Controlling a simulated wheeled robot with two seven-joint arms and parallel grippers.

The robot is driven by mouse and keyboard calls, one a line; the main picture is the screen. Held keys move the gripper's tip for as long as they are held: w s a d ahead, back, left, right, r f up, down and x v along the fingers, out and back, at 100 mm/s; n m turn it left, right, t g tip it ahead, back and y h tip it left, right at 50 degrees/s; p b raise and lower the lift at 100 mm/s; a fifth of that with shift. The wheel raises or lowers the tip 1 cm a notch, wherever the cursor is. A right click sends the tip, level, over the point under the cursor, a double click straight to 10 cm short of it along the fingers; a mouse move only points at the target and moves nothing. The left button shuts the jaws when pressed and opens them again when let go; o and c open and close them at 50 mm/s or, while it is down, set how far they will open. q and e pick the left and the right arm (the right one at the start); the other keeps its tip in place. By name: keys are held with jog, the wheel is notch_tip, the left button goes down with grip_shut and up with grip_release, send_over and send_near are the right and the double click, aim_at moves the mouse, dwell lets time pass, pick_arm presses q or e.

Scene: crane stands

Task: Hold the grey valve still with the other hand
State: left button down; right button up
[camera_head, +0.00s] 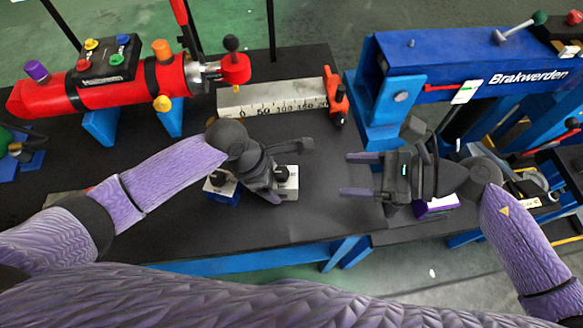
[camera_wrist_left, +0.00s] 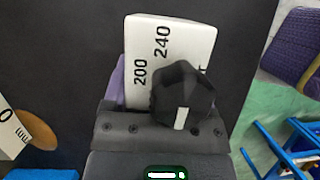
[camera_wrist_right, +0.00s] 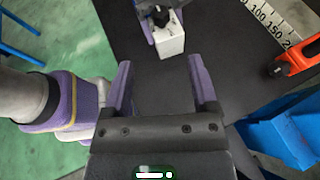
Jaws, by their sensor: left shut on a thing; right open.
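The grey valve (camera_head: 290,186) is a pale block with a black knob, near the front of the black table in the head view. In the left wrist view the valve (camera_wrist_left: 135,40) shows dial numbers 200 and 240 beside its black knob. My left gripper (camera_head: 272,190) is shut on this block from above; one finger is mostly hidden. In the right wrist view the valve (camera_wrist_right: 170,42) lies beyond my right gripper's fingertips. My right gripper (camera_head: 344,174) is open and empty, to the right of the valve and apart from it, fingers pointing at it.
A blue and pale block with a dark knob (camera_head: 221,188) stands just left of my left gripper. Behind are a pale ruler (camera_head: 270,98) with an orange end, and a red cylinder (camera_head: 125,88) on blue supports. A blue crane beam (camera_head: 440,62) rises at right.

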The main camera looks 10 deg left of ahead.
aim_at(285, 173)
jog(key=x, duration=1.1)
jog(key=shift+a+f, duration=0.15)
jog(key=shift+a, duration=0.2)
